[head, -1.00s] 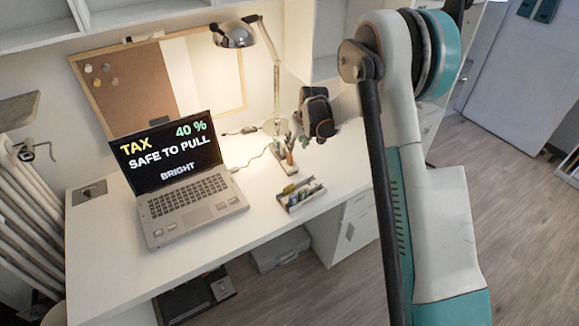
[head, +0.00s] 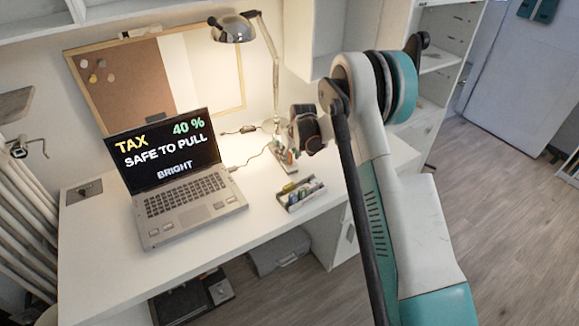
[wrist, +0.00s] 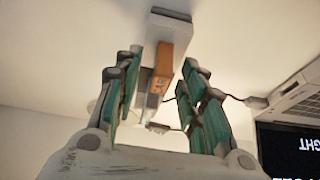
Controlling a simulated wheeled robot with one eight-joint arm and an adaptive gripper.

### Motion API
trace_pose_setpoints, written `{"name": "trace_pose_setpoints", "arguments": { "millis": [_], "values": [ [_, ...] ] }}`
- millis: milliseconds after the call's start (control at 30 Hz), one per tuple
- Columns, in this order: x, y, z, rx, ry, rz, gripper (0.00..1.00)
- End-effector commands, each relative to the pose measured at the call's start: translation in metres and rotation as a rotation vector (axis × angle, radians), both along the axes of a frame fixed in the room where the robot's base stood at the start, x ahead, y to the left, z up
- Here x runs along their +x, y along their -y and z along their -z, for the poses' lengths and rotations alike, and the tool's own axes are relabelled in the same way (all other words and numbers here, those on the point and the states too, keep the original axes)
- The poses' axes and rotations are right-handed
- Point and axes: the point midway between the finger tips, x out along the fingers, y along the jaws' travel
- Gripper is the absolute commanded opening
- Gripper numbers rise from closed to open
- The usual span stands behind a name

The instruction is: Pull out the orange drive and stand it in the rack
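The orange drive (wrist: 161,68) stands out from a white block (wrist: 170,18) in the wrist view. My gripper (wrist: 163,85) is open, with its teal fingers spread on either side of the drive; I see no clear contact. In the head view my dark wrist (head: 306,132) is above the small items at the back of the desk, and the fingertips are hard to make out. A small grey holder with several coloured items, likely the rack (head: 293,205), sits near the front edge. The laptop (head: 170,165) reads "TAX 40 %", "SAFE TO PULL", "BRIGHT".
A lamp (head: 233,28) stands at the back of the white desk (head: 110,262). A thin cable (head: 250,158) runs from the laptop toward the small items. A corkboard (head: 125,85) leans behind. Desk surface between laptop and holder is clear.

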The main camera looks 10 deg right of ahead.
Motion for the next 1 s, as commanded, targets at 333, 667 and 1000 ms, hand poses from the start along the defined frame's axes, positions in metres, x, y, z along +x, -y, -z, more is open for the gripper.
{"name": "trace_pose_setpoints", "arguments": {
  "millis": [333,667,1000],
  "values": [
    [0.000,0.000,-0.001,0.000,0.000,0.000,0.00],
    [0.000,0.000,-0.003,0.000,0.000,0.000,0.00],
    [-0.001,0.000,-0.041,0.000,0.000,0.000,0.00]
  ]
}}
